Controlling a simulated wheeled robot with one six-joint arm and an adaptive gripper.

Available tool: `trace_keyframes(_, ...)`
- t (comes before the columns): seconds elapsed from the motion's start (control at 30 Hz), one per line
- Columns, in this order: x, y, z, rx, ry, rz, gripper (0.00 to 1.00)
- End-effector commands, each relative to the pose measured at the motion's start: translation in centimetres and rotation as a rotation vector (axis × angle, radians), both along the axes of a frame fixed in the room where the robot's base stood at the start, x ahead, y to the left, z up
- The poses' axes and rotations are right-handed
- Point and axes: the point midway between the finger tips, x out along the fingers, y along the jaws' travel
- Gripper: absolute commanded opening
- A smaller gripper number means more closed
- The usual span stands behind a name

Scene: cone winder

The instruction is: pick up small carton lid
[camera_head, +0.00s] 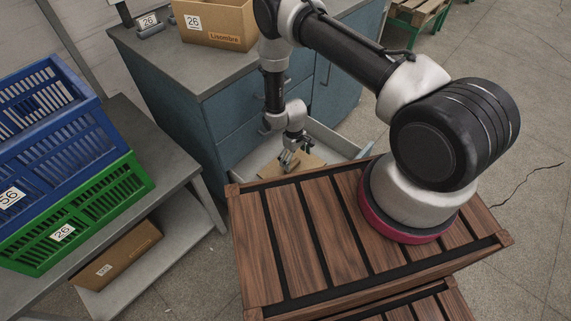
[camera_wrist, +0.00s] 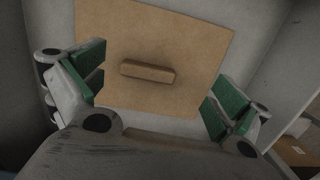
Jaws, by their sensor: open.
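The small carton lid (camera_wrist: 190,40) is a flat tan cardboard square with a raised bar-shaped handle (camera_wrist: 148,71) at its middle. In the head view the lid (camera_head: 309,160) lies in an open drawer (camera_head: 335,138) of the blue-grey cabinet, partly hidden by my gripper. My gripper (camera_head: 288,160) points down over the lid. In the wrist view my gripper (camera_wrist: 153,92) is open, its green-padded fingers spread wide on either side of the handle, with nothing between them that they touch.
The drawer's pale walls stand close around the lid. An open carton (camera_head: 217,22) sits on the cabinet top. Blue (camera_head: 45,125) and green (camera_head: 75,220) crates stand on a grey bench at left, with a brown box (camera_head: 118,256) on the shelf below.

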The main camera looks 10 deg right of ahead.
Motion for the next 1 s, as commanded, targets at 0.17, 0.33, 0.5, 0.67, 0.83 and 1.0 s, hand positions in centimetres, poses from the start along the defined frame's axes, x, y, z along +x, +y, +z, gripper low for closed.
trace_keyframes(0.17,2.6,0.9,-0.3,0.034,-0.096,0.036,1.00)
trace_keyframes(0.33,2.8,0.9,-2.0,0.038,-0.104,0.049,1.00)
trace_keyframes(0.5,2.5,0.6,-4.2,0.037,-0.103,0.047,1.00)
trace_keyframes(0.67,2.2,0.3,-6.7,0.038,-0.103,0.047,1.00)
trace_keyframes(0.83,2.3,0.3,-7.9,0.039,-0.103,0.047,1.00)
trace_keyframes(1.0,2.3,0.3,-7.9,0.039,-0.103,0.047,1.00)
